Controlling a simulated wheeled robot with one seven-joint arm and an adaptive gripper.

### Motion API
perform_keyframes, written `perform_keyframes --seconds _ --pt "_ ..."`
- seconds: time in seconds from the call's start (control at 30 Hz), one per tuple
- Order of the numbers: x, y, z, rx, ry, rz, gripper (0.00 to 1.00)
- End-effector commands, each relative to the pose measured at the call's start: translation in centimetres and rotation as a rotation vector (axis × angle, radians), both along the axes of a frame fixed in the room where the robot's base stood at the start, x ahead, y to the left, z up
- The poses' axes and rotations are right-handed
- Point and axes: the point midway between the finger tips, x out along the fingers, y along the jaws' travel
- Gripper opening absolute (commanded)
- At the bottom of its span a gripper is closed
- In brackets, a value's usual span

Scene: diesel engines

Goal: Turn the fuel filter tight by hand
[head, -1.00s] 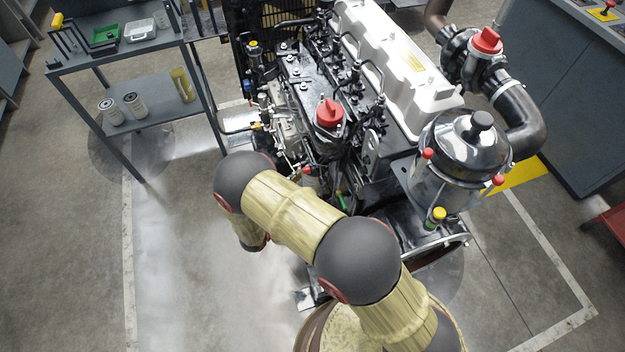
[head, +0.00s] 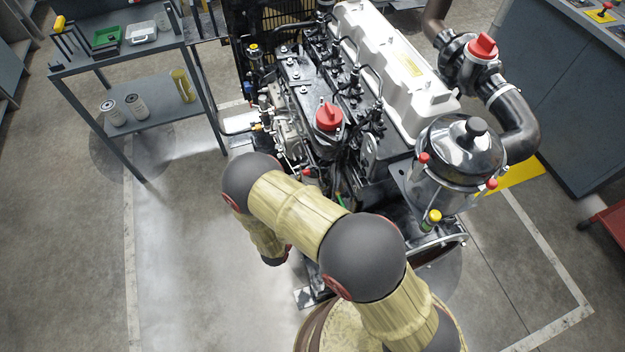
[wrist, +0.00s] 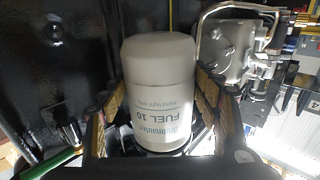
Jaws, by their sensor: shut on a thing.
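The white fuel filter (wrist: 162,70) fills the middle of the wrist view. Its printed label, with the words FUEL 10, reads upside down. My gripper (wrist: 160,88) is shut on the filter, with one padded finger on its left side and one on its right. The filter's far end lies near dark engine parts; I cannot tell how its thread sits. In the head view the diesel engine (head: 300,75) stands beyond my arm, and the arm hides the gripper and the held filter.
A dark flat engine surface (wrist: 50,60) is left of the filter, and metal fittings with a bent pipe (wrist: 225,50) are close on the right. Floor between cart and engine is clear.

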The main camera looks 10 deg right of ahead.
Motion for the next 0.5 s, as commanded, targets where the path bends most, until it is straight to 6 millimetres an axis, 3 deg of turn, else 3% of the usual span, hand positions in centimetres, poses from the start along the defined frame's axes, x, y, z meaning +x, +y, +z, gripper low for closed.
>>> perform_keyframes --seconds 0.37,0.4,0.5 --pt "0.15 0.12 0.28 0.001 -0.006 0.028 0.10" --pt "0.15 0.13 0.29 0.000 -0.007 0.027 0.63" --pt "0.14 0.12 0.27 0.001 -0.006 0.027 0.68"
